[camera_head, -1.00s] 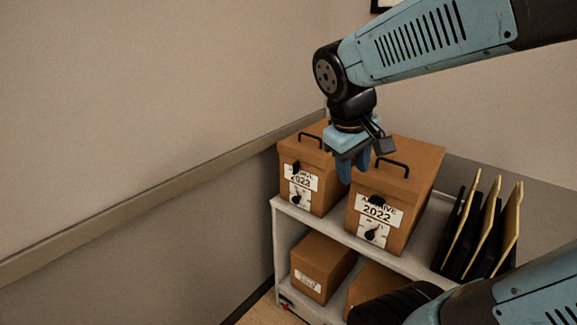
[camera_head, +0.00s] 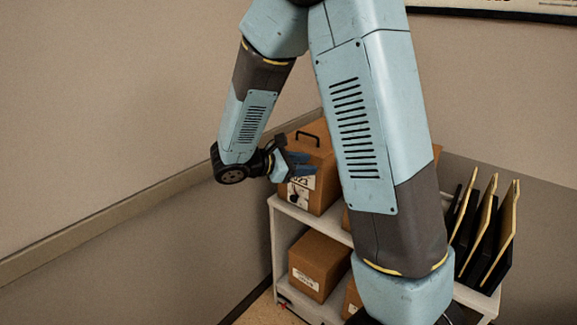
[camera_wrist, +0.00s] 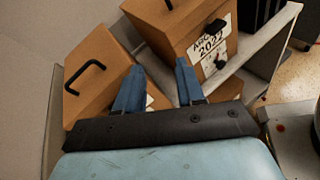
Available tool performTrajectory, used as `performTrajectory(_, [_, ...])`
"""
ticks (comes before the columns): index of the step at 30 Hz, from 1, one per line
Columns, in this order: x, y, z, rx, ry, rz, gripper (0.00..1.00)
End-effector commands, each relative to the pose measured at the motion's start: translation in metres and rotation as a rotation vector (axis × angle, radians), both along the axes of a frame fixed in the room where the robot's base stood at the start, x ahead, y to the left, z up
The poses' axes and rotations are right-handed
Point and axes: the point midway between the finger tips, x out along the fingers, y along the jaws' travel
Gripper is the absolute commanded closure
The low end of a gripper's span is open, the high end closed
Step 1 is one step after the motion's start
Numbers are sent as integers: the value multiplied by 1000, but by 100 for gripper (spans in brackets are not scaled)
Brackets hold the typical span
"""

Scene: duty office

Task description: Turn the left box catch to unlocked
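The left brown box (camera_head: 318,146) with a black top handle stands on the upper shelf. Its front carries a white label and, below it, a white plate with a dark knob (camera_head: 296,197), partly hidden; its pointing direction is unclear. My gripper (camera_head: 302,164) is in front of the box's upper front face, fingers pointing right. In the wrist view my gripper (camera_wrist: 158,68) is open, with a gap between the blue fingers. The left box (camera_wrist: 98,63) lies behind the fingers there; its front is mostly hidden, with a sliver of white showing. Contact cannot be told.
The right box (camera_wrist: 185,35), labelled 2022, stands beside the left one; my arm mostly hides it in the head view. The white shelf unit (camera_head: 345,238) holds another box (camera_head: 320,262) below and upright folders (camera_head: 490,230) at right. A wall is close at left.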

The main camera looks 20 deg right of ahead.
Motion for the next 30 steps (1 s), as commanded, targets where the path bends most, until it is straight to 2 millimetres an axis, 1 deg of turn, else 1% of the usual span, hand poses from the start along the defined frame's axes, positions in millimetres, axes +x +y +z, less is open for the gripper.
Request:
performTrajectory(1, [10, 11, -11, -47, 30, 50, 62])
performTrajectory(3, [24, 25, -23, -115, 61, 122, 62])
performTrajectory(9, [54, 67, -59, -281, 128, 310, 62])
performTrajectory(12, [63, 85, -73, -337, 147, 379, 62])
performTrajectory(16, [69, 98, -85, -381, 158, 434, 62])
performTrajectory(19, [72, 102, -89, -395, 162, 452, 62])
performTrajectory(22, [76, 98, -90, -398, 163, 455, 62])
performTrajectory(26, [85, 84, -89, -398, 162, 453, 62])
performTrajectory(30, [100, 64, -89, -396, 162, 451, 62])
